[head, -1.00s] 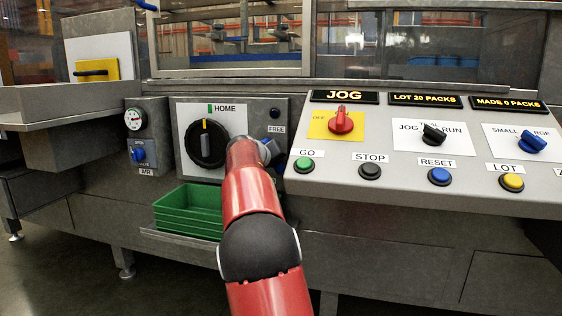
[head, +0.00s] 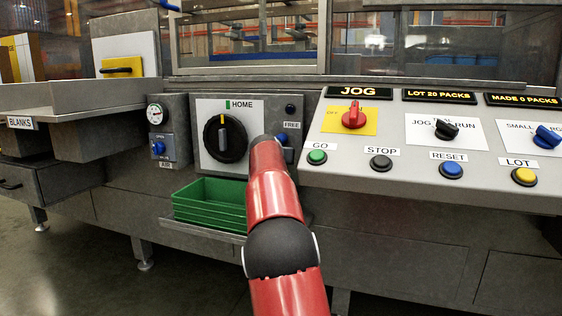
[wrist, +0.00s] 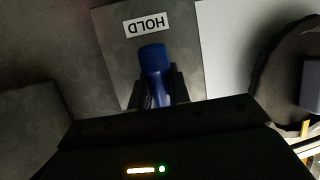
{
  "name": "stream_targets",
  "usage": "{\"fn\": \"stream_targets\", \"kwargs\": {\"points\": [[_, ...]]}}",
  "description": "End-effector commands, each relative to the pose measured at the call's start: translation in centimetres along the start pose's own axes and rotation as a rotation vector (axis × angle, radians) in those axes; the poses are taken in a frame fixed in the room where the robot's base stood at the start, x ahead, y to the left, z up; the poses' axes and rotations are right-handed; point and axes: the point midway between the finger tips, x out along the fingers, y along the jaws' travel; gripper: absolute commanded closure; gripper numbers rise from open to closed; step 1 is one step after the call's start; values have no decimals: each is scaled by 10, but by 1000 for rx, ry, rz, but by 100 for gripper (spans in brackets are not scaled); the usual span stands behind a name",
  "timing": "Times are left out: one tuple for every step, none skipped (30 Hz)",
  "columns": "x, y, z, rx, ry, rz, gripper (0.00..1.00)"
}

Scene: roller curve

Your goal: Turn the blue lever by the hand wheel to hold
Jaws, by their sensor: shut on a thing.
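The blue lever (wrist: 153,62) shows in the wrist view between the two dark fingers of my gripper (wrist: 158,88), which is shut on it. The lever's rounded end sticks out past the fingers, pointing at the white HOLD label (wrist: 147,25), which appears upside down there. A small gap shows between lever end and label. In the head view the hand wheel (head: 240,150) is black with a yellow mark, on a white HOME plate. A bit of the blue lever (head: 281,139) shows to its right, below the FREE label (head: 292,125). My red arm hides the rest and my gripper.
The sloped control panel (head: 340,174) with knobs and buttons is close on the right of my arm. A green bin (head: 208,207) sits below the hand wheel. A blue air valve (head: 159,147) is at the left. The wheel's dark rim (wrist: 268,75) is close in the wrist view.

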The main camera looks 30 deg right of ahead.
Motion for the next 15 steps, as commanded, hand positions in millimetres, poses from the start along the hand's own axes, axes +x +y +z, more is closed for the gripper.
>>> {"fn": "stream_targets", "kwargs": {"points": [[5,2,13,7,-28,8,100],[5,2,13,9,-27,7,100],[5,1,12,11,-27,6,100],[5,1,12,12,-27,5,100],[5,1,12,13,-27,5,100],[5,0,13,13,-27,4,100],[5,0,12,13,-27,4,100],[5,0,13,13,-27,4,100],[5,0,13,13,-27,4,100],[5,0,13,13,-27,3,100],[5,0,13,13,-27,3,100],[5,-1,13,13,-27,3,100],[5,-1,13,13,-28,3,100],[5,-1,13,12,-28,2,100],[5,-1,13,12,-28,2,76]]}}
